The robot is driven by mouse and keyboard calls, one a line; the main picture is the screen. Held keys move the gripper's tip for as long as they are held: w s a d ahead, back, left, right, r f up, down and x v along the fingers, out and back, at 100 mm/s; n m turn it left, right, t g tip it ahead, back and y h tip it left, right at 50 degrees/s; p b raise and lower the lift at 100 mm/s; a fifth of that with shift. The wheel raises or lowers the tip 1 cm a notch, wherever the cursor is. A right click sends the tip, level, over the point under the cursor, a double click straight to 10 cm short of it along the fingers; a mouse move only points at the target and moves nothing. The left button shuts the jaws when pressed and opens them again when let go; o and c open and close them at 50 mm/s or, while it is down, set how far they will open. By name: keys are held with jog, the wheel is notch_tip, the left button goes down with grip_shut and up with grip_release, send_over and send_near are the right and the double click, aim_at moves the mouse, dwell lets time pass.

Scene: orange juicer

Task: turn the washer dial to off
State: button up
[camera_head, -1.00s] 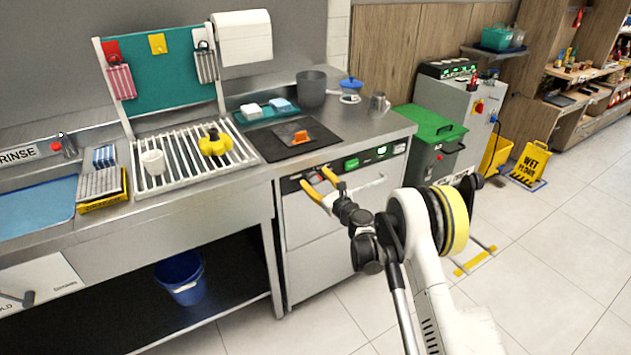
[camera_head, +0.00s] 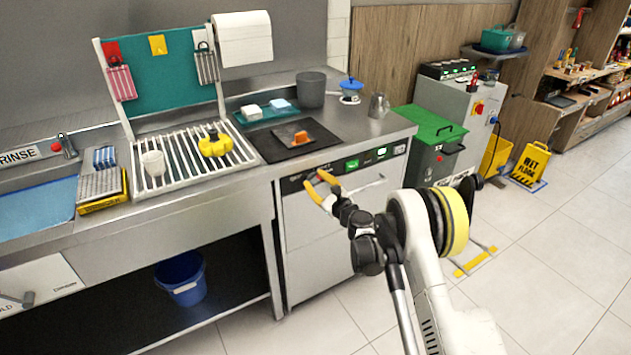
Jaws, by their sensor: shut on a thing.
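The washer (camera_head: 310,250) is a steel front-loading unit under the counter, with a dark control strip along its top edge. The washer dial (camera_head: 321,178) shows as a small reddish piece at the left part of that strip, mostly hidden by my fingers. My gripper (camera_head: 315,179) has yellow-orange fingers and is shut on the dial, one finger on each side. The dial's pointer and its markings are too small and covered to read.
Right of my gripper, the strip has lit green displays (camera_head: 352,164). A bar handle (camera_head: 368,186) crosses the washer front below them. A dark mat with an orange-handled scraper (camera_head: 293,136) lies on the counter above. The floor in front is clear.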

jog(key=n, duration=0.5)
jog(key=shift+a+n, duration=0.1)
jog(key=shift+n, duration=0.2)
jog(key=n, duration=0.5)
jog(key=shift+f, duration=0.2)
jog(key=n, duration=0.5)
jog(key=shift+f+n, duration=0.1)
jog(key=shift+n, duration=0.3)
jog(key=n, duration=0.4)
jog(key=shift+f+n, duration=0.1)
jog(key=shift+n, duration=0.3)
jog(key=o, duration=1.2)
